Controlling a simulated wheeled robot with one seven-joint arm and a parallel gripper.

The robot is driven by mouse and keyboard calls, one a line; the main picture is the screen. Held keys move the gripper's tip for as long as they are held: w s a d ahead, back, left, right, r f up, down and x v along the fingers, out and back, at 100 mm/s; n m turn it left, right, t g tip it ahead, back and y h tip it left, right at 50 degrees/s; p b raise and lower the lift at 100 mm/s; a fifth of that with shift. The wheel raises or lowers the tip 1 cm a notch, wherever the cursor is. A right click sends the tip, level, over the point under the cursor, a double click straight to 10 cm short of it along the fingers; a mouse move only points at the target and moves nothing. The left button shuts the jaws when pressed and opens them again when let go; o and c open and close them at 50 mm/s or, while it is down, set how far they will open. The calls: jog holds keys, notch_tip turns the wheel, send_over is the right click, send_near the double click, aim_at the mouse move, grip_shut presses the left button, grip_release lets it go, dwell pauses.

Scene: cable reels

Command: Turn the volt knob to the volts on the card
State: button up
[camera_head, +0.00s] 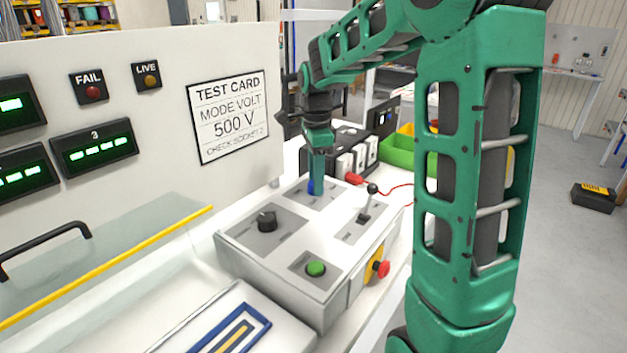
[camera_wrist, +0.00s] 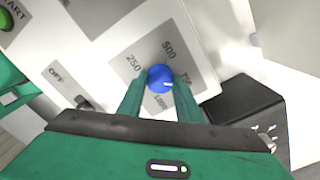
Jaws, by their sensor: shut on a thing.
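The test card (camera_head: 228,115) on the white panel reads mode volt, 500 V; its bottom line is hard to read. The blue volt knob (camera_wrist: 160,75) sits on a grey plate on the white control box (camera_head: 290,262). The plate's printed marks include 250 and 500, with another beginning with 7 at the right and one partly hidden below. A small pale mark on the knob lies toward its lower right; I cannot tell exactly which number it faces. My gripper (camera_head: 316,180) reaches down from above and is shut on the knob, one finger on each side.
The box also carries a black knob (camera_head: 267,219), a green button (camera_head: 316,268), a lever (camera_head: 367,203) and a red side button (camera_head: 381,269). A black unit with white sockets (camera_head: 358,160) and a red plug (camera_head: 354,178) stands behind. A yellow-edged clear cover (camera_head: 110,262) lies left.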

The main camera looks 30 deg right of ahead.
jog(key=o, duration=1)
jog(key=shift+w+r, duration=0.15)
jog(key=shift+w, duration=0.1)
jog(key=shift+o, duration=0.2)
jog(key=shift+s, duration=0.1)
notch_tip(320, 180, up, 11)
jog(key=shift+f, duration=0.2)
